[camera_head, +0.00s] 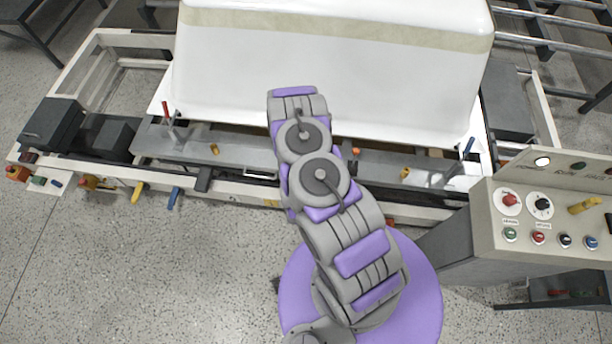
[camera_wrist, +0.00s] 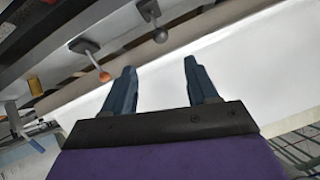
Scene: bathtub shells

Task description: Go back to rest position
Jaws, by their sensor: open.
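My gripper (camera_wrist: 160,80) shows in the wrist view as two dark blue fingers set apart on a black plate. It is open, and nothing is between the fingers. Behind the fingers is the white bathtub shell (camera_wrist: 240,85). In the head view my arm is folded in front of the white bathtub shell (camera_head: 330,75), and the gripper itself is hidden from that view. The shell has a beige band near its top and stands on a grey frame (camera_head: 235,150).
A control panel (camera_head: 550,220) with knobs and buttons stands at the right. A red-handled lever (camera_head: 167,112) and a blue-handled lever (camera_head: 467,148) stand on the frame. Yellow (camera_head: 137,192) and blue (camera_head: 174,198) handles line its front. Speckled floor (camera_head: 130,270) is clear at the lower left.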

